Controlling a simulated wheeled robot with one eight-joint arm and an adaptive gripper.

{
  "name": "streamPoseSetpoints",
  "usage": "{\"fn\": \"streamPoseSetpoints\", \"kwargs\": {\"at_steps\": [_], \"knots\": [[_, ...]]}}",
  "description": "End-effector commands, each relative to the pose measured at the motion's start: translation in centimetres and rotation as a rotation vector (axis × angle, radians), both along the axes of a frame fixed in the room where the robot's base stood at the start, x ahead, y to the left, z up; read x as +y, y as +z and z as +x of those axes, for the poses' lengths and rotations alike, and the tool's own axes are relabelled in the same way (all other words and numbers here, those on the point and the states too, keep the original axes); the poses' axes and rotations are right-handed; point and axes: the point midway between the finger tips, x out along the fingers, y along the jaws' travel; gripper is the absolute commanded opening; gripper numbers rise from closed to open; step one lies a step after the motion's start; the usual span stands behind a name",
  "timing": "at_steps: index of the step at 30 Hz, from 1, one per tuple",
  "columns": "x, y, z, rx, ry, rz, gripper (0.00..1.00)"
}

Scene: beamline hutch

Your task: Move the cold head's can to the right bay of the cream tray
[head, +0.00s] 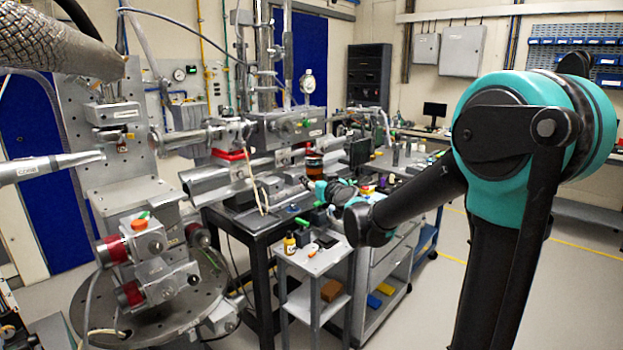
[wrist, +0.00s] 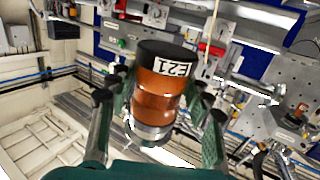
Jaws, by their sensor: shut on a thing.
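The can (wrist: 158,92) fills the middle of the wrist view: an amber-brown cylinder with a black cap, a white label reading E21 and a silvery band at its lower end. My gripper (wrist: 160,108) is shut around it, with dark green fingers on both sides. In the head view the can (head: 314,164) shows small, held up beside the grey beamline equipment, with my gripper (head: 321,184) just below it.
A grey cart (head: 318,262) with small bottles and parts on top stands below my arm. Beamline equipment (head: 285,130) crowds the space behind and left of the can. A metal stand (head: 145,225) is at the left. Open floor (head: 430,310) lies right of the cart.

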Motion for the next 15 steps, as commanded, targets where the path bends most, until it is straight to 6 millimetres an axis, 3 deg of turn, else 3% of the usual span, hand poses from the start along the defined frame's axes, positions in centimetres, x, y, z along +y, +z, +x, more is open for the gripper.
{"fn": "streamPoseSetpoints", "kwargs": {"at_steps": [15], "knots": [[-2.3,0.0,-1.7,0.001,-0.001,0.002,0.18]]}}
